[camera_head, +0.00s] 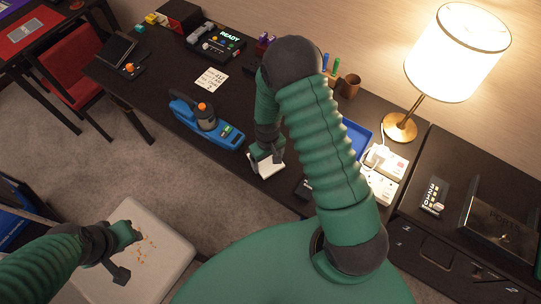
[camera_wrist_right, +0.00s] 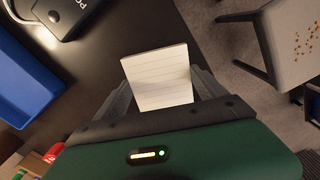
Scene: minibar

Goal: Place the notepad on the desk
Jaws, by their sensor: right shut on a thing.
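The notepad is a white lined pad (camera_wrist_right: 158,77), held between the two fingers of my right gripper (camera_wrist_right: 160,92) in the wrist view. In the head view the right gripper (camera_head: 265,153) points down with the white notepad (camera_head: 267,165) at its tips, by the front edge of the dark desk (camera_head: 180,75). The fingers and arm hide part of the pad. I cannot tell whether the pad touches the desk. My left gripper (camera_head: 129,254) is at lower left, its fingers apart and empty, over a pale seat.
A blue device (camera_head: 208,124) lies left of the notepad. A paper note (camera_head: 211,79) and a device reading READY (camera_head: 215,41) sit farther back. A blue tray (camera_head: 355,138), white power strip (camera_head: 382,170) and lit lamp (camera_head: 455,55) stand right. The pale seat (camera_head: 165,235) has orange crumbs.

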